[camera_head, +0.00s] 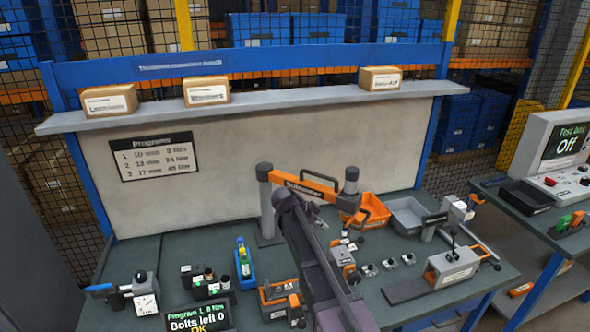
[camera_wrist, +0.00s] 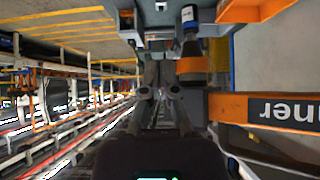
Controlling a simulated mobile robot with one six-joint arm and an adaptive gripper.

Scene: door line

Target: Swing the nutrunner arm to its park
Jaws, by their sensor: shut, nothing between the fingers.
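The nutrunner arm (camera_head: 318,187) is an orange beam on a grey post (camera_head: 266,205) at the back of the bench. It reaches right to a dark grey cylinder (camera_head: 350,180) at its end. In the wrist view the lettered orange beam (camera_wrist: 262,110) is at the right, with a dark cylinder with an orange band (camera_wrist: 192,65) near it. My gripper (camera_wrist: 160,88) is shut and empty, just left of the banded cylinder; I cannot tell whether they touch. In the head view my arm crosses in front of the beam and hides my fingertips. I cannot make out a marked park.
An orange bin (camera_head: 372,208) and a grey bin (camera_head: 409,216) stand right of the arm's end. A display (camera_head: 198,318) reads "Bolts left 0 OK". A blue bottle holder (camera_head: 245,270) stands left of my arm. A grey fixture (camera_head: 452,267) stands at the right. The bench's back left is clear.

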